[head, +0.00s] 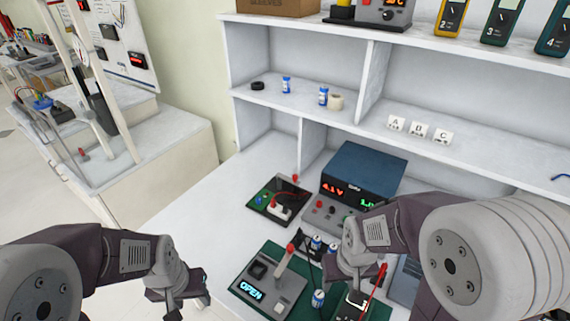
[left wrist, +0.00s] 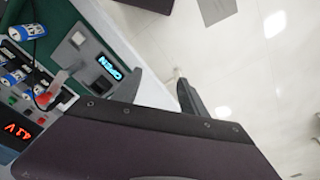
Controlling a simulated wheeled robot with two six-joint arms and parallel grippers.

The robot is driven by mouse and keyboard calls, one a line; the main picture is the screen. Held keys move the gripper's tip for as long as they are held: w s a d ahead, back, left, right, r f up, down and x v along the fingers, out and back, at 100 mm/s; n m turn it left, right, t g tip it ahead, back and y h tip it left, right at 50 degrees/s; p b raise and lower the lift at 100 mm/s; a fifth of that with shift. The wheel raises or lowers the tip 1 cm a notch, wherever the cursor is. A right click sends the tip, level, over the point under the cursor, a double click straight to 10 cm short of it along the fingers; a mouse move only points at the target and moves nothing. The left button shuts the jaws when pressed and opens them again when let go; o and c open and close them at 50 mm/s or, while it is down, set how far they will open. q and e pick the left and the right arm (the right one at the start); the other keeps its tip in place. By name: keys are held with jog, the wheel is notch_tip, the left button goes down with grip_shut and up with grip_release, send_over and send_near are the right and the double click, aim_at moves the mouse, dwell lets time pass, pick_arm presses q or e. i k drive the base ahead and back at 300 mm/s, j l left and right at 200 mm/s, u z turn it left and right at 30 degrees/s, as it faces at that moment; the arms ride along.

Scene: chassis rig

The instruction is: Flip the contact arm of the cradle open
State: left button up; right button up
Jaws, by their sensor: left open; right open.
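The grey cradle (head: 285,297) sits on a green mat at the front of the bench, with a lit display reading OPEN. Its pale contact arm (head: 284,262) has a red tip and appears raised at a slant. The cradle also shows in the left wrist view (left wrist: 84,52), with the contact arm (left wrist: 58,84) at its lower edge. My left gripper (head: 178,297) is open and empty, left of the cradle and apart from it. In the left wrist view its fingers (left wrist: 160,92) are spread. My right gripper (head: 352,274) is open, right of the cradle; its fingertips are partly unclear.
Blue-and-white batteries (head: 318,298) stand right of the cradle. A power supply (head: 360,178) with lit digits and a small dark board (head: 279,200) stand behind it. A red probe (head: 376,287) lies near my right gripper. The bench left of the board is clear.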

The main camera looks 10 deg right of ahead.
aim_at(294, 180)
jog(key=j+z, duration=0.2)
jog(key=z, duration=0.25)
jog(key=j+z, duration=0.2)
jog(key=z, duration=0.25)
jog(key=j+z, duration=0.25)
jog(key=z, duration=0.2)
jog(key=j+z, duration=0.2)
jog(key=z, duration=0.25)
